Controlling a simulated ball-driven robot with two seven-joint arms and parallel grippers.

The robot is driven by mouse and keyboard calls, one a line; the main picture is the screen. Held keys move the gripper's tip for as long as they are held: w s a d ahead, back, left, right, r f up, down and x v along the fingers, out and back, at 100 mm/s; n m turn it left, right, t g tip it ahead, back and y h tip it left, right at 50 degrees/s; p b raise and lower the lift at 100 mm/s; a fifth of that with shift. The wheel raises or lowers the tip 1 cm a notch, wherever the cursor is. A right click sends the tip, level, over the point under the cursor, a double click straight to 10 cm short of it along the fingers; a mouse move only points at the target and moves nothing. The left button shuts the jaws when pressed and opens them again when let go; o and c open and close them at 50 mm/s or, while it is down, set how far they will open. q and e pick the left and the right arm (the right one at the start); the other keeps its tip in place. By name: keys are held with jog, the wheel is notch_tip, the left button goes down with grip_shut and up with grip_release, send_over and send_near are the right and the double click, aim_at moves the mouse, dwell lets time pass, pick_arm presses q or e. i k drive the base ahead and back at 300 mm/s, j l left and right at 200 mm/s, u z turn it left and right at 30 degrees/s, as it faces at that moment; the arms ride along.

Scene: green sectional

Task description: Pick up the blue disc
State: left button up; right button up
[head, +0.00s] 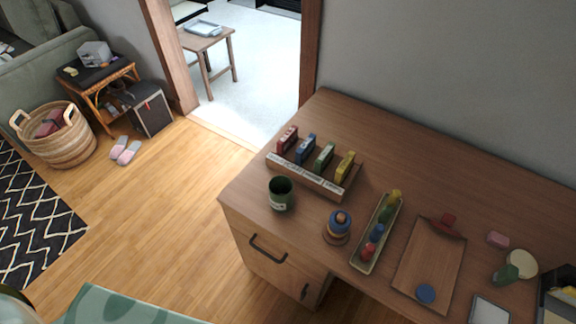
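The blue disc (426,294) lies flat on the lower end of a brown clipboard (429,265) on the wooden desk (420,160). It is round, with nothing on top of it. A red piece (448,220) sits at the clipboard's far end. Neither of my grippers shows in the head view.
Left of the clipboard stand a long tray (362,262) of coloured pegs, a stacked blue-and-wood toy (339,225), a green cup (281,193) and a rack (329,191) of coloured blocks. Right are a green block (505,275) and pale tablet (488,311). Floor (170,220) lies open to the left.

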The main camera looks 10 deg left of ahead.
aim_at(425, 293)
jog(key=z, duration=1.4)
